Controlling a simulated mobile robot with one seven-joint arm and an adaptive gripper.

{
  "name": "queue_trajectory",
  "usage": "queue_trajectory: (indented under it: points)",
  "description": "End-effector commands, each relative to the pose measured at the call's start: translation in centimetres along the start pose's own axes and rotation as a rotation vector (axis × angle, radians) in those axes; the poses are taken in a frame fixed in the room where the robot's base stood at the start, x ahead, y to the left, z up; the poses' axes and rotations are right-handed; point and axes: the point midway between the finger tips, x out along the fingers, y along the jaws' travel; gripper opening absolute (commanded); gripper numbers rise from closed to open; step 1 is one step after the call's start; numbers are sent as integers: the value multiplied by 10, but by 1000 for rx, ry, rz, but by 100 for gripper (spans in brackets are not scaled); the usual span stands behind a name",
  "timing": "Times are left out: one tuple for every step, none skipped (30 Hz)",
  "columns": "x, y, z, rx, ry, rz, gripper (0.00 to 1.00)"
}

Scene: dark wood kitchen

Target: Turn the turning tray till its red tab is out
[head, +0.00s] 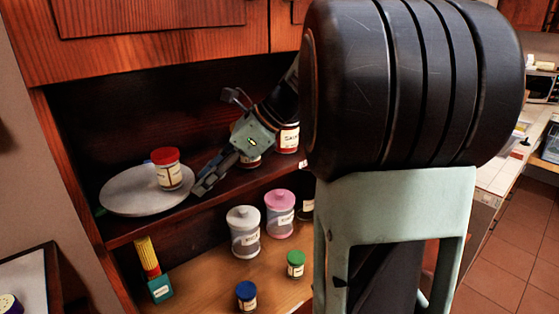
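The turning tray (122,198) is a round grey disc on the upper shelf at the left. A jar with a red lid (167,168) stands upright on it, toward its right side. A small green bit (101,211) shows at the tray's left edge.
Jars (288,138) stand behind my gripper on the same shelf. My arm hides the right side.

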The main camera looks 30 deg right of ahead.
Motion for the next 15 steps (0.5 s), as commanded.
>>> queue_trajectory:
  points:
    - [0, -1, -1, 0, 0, 0, 33]
    - [0, -1, -1, 0, 0, 0, 33]
    - [-12, -2, 0, -1, 0, -6, 33]
    - [-18, -2, 0, -1, 0, -5, 33]
    - [-24, -2, 0, -1, 0, -5, 33]
    - [-33, -2, 0, 0, 0, -5, 33]
    - [-39, -2, -1, 0, 1, -5, 33]
    - [-44, -2, -2, 1, 1, -4, 33]
    - [-52, -2, -4, 0, 1, -4, 33]
    - [-58, -2, -5, 1, 1, -4, 33]
    - [-61, -2, -12, 4, 1, -4, 33]
    - [-66, -2, -18, 5, 1, -3, 33]
    - [-70, -2, -22, 4, 0, -3, 33]
    - [-75, -2, -26, 4, 0, -3, 33]
    - [-81, -2, -32, 4, 0, -3, 33]
